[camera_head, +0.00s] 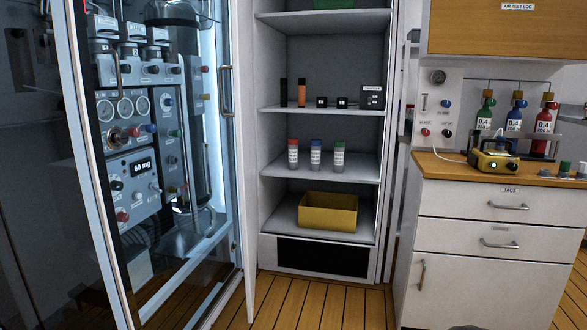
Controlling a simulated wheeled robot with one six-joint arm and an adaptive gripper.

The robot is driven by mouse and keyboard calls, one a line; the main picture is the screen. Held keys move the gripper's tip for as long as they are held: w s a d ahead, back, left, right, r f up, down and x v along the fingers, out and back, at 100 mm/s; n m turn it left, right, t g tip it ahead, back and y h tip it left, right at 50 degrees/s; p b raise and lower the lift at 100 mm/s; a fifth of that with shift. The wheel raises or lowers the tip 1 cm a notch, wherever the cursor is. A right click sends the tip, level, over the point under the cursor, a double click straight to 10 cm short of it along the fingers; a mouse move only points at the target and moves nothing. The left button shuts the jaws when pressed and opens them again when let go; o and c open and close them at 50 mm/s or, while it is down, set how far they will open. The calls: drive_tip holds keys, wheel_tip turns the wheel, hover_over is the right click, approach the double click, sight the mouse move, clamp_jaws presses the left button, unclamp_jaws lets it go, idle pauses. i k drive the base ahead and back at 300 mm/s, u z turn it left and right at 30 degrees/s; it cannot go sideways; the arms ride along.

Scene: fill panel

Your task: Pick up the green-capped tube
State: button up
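The green-capped tube (339,157) stands upright on a middle shelf (361,173) of the open white cabinet. It is the rightmost of three similar tubes in a row. The blue-capped tube (315,155) is just left of it, and the red-capped tube (293,153) is further left. The three tubes stand apart from one another, with pale labels and clear lower parts. My gripper does not show in the head view.
A yellow bin (328,212) sits on the shelf below. Small dark items and a black box (372,97) stand on the shelf above. A glass-doored panel (130,130) is at left; a white drawer unit (490,240) is at right. Wooden floor (320,300) in front is clear.

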sight(339, 146)
drive_tip(key=u, duration=0.95)
drive_tip(key=i, duration=0.75)
drive_tip(key=z, duration=0.65)
drive_tip(key=i, duration=0.4)
drive_tip(key=z, duration=0.3)
